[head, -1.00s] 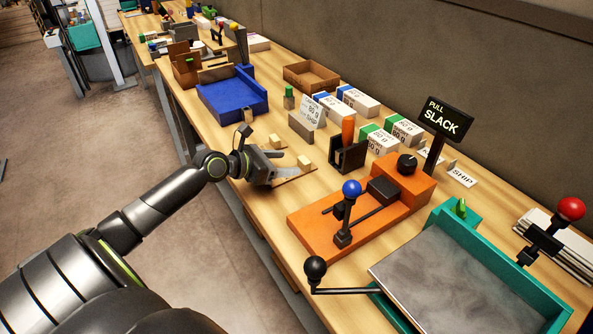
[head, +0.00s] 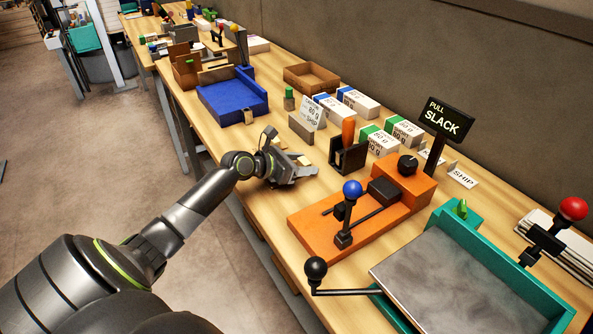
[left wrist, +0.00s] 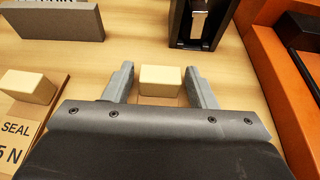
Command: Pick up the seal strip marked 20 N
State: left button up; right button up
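My left gripper (head: 300,165) is low over the workbench, its fingers open. In the left wrist view its fingertips (left wrist: 163,78) stand on either side of a pale block (left wrist: 161,80), with a small gap on each side. Any strip or label belonging to this block is hidden beneath the gripper body, so I cannot read its mark. A second pale block (left wrist: 28,87) sits to the left on a tan card (left wrist: 22,128), which reads "SEAL" and a partly cut-off "5 N". My right gripper is not in view.
An orange device (head: 310,222) with a blue-knobbed lever stands right of the gripper. A black holder (head: 347,156) with an orange handle and a grey block (head: 301,127) are behind it. A blue tray (head: 232,95) lies farther left.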

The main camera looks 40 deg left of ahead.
pick_arm(q)
jog(key=c, duration=0.8)
